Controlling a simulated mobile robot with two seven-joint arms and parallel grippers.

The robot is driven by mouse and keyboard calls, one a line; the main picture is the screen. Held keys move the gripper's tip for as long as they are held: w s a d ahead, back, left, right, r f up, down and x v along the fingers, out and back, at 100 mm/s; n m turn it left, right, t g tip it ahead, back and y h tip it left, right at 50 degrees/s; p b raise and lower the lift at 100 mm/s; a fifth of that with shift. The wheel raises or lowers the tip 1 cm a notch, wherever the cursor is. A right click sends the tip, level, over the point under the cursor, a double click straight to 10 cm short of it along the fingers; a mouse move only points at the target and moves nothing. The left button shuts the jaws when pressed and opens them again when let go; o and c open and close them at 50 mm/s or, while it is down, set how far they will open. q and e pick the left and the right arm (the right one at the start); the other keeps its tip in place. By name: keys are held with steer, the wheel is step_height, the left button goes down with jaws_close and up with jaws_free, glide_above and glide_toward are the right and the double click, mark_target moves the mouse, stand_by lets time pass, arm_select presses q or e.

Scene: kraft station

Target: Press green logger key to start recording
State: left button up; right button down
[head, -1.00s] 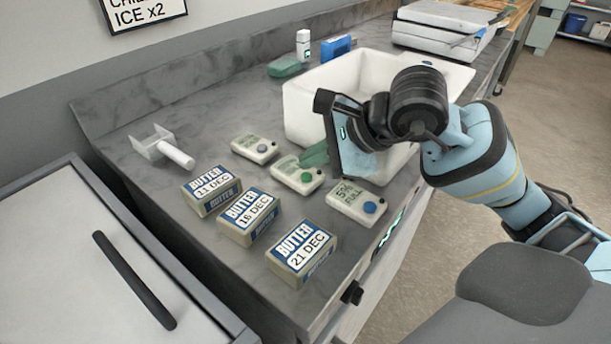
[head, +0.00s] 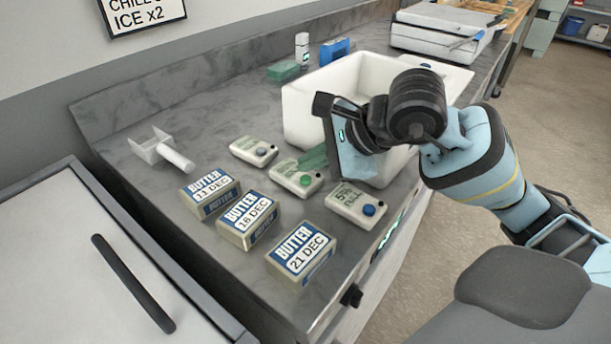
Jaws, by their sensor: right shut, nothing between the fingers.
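Several small white loggers lie on the grey counter. The logger with the green key (head: 297,177) is the middle one, and its round green key (head: 305,181) faces up. A logger with a dark blue-grey key (head: 254,151) lies behind it to the left. A logger labelled "5% FULL" (head: 356,204) with a blue key lies to the right. My right gripper (head: 318,156) is shut and empty, its fingers pointing left just behind the green-key logger. I cannot tell whether the fingertips touch it. My left gripper is not in view.
Butter packs dated 11 DEC (head: 210,193), 16 DEC (head: 248,219) and 21 DEC (head: 301,252) stand in front of the loggers. A white scoop (head: 160,150) lies at the left. A white bin (head: 300,112) stands behind my right gripper.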

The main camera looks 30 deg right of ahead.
stand_by(0.4)
steer(key=shift+f, duration=0.1)
stand_by(0.3)
steer(key=shift+f+b, duration=0.35)
steer(key=shift+b, duration=0.05)
steer(key=shift+f, duration=0.25)
stand_by(0.5)
steer(key=shift+f+b, duration=0.2)
steer(key=shift+b, duration=0.2)
stand_by(0.3)
steer(key=shift+r+p, duration=0.6)
steer(key=shift+r, duration=0.3)
